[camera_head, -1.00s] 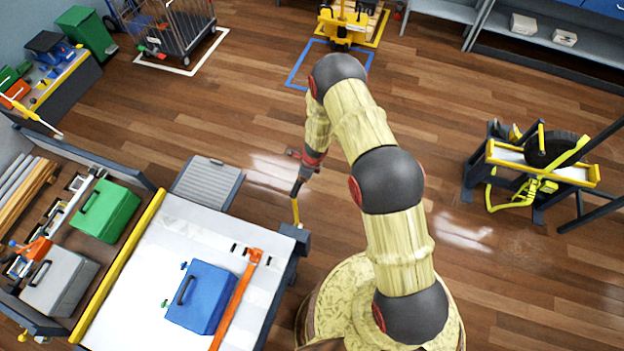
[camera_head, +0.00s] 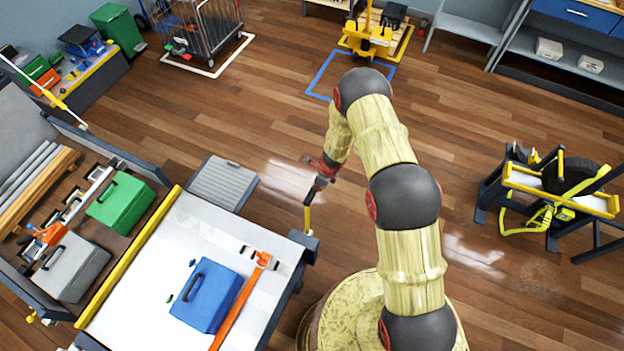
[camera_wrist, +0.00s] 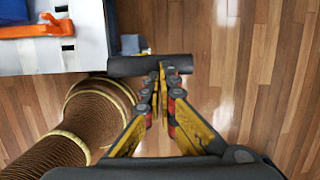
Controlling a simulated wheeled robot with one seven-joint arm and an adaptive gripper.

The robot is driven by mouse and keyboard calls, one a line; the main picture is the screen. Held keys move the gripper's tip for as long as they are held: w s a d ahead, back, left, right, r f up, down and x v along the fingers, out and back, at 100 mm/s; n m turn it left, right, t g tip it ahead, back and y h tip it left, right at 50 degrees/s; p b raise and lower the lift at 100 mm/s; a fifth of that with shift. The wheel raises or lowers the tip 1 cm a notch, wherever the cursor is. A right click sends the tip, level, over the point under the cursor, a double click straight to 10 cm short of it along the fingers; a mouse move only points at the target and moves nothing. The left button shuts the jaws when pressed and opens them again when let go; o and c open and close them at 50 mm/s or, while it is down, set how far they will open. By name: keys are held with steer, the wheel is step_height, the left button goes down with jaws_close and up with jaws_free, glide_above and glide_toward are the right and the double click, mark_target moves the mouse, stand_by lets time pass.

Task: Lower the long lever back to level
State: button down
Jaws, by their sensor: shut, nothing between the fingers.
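My gripper (camera_head: 307,220) hangs at the right corner of the white-topped table (camera_head: 225,232), with its yellow fingers closed together. The wrist view shows the yellow and black fingers (camera_wrist: 160,80) meeting at the tips with nothing between them. A dark grey cylindrical bar (camera_wrist: 125,66) lies crosswise just at or beyond the fingertips, beside the table corner. It may be the grip of the long lever; I cannot tell whether the fingers touch it. The rest of that lever, and its tilt, cannot be made out in either view.
A blue case (camera_head: 207,294) and an orange bar or strap (camera_head: 240,300) lie on the table. Green (camera_head: 121,202) and grey (camera_head: 72,267) cases stand to its left. Wooden floor between is clear.

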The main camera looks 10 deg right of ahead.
step_height(320, 180, up, 9)
steer(key=w+a+p, duration=0.1)
steer(key=a, duration=0.1)
steer(key=shift+w+a+r, duration=0.2)
steer(key=shift+w, duration=0.15)
stand_by(0.5)
